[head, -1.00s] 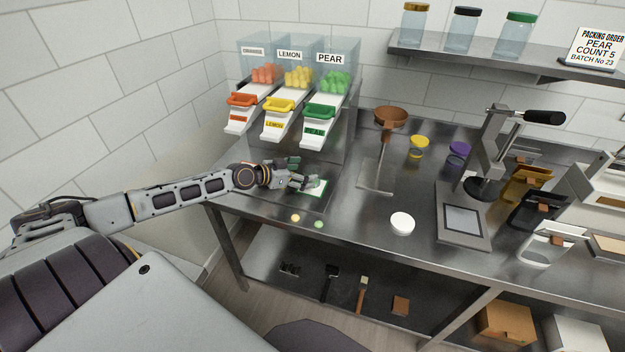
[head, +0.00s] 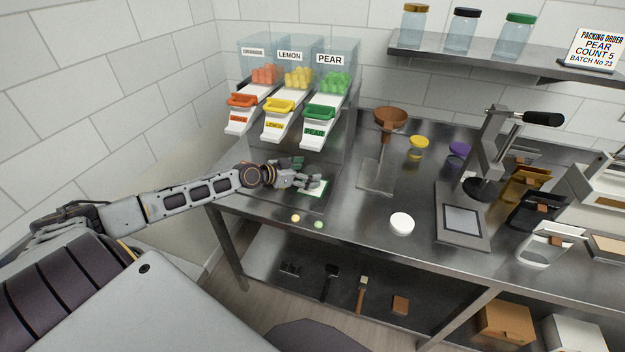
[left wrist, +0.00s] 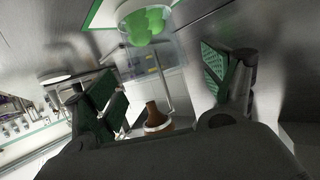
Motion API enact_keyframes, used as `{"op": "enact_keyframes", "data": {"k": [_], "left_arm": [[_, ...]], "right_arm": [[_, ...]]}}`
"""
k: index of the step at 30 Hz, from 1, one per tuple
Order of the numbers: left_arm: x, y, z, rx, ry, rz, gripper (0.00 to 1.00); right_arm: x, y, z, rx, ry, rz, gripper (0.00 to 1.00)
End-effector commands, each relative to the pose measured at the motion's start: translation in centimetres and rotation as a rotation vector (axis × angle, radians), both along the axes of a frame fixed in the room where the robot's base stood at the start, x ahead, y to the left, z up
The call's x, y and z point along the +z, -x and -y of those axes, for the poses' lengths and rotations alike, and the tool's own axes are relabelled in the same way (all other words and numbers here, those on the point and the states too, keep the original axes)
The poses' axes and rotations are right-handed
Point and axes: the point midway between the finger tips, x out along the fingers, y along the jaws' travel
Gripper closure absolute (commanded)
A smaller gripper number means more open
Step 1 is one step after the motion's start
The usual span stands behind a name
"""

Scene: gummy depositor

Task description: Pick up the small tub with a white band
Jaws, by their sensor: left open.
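The small tub (left wrist: 150,48) is clear, with a white band near its base and several green gummies inside. In the left wrist view, which looks upside down, it is at the top centre, on the green-edged white mat (left wrist: 95,12). In the head view the mat (head: 311,192) lies below the pear chute, and my fingers partly hide the tub. My left gripper (head: 306,176) is open beside the tub. In the left wrist view its two green-padded fingers (left wrist: 158,85) stand apart, with the tub ahead between them. I cannot tell any contact. My right gripper is not in view.
The pear chute (head: 319,125) hangs above and behind the tub. A brown funnel (head: 390,117) on a stand is to the right. A white lid (head: 402,223) and small yellow and green discs lie near the front edge. The counter between mat and lid is clear.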

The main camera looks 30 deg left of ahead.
Motion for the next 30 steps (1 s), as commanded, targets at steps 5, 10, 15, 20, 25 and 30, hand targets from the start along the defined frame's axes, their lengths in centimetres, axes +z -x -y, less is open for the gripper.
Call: {"op": "enact_keyframes", "data": {"k": [5, 10, 15, 20, 25, 30], "left_arm": [[-0.2, -0.8, 0.2, 0.000, 0.001, 0.002, 0.17], [-0.5, -1.5, 0.4, 0.001, 0.003, 0.001, 0.17], [-0.9, -2.2, 0.7, 0.000, 0.002, 0.001, 0.17], [-1.1, -2.7, 0.9, 0.001, 0.000, 0.001, 0.17], [-1.3, -2.8, 1.0, 0.000, 0.000, 0.000, 0.17], [-1.3, -2.8, 1.0, -0.001, 0.000, 0.000, 0.17]], "right_arm": [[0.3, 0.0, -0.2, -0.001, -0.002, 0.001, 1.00], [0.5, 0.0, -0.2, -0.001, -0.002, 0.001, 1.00], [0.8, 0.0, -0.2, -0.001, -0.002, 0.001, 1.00], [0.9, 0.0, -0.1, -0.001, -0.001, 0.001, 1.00], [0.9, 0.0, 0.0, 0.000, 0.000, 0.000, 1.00], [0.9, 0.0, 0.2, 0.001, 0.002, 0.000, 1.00]]}}
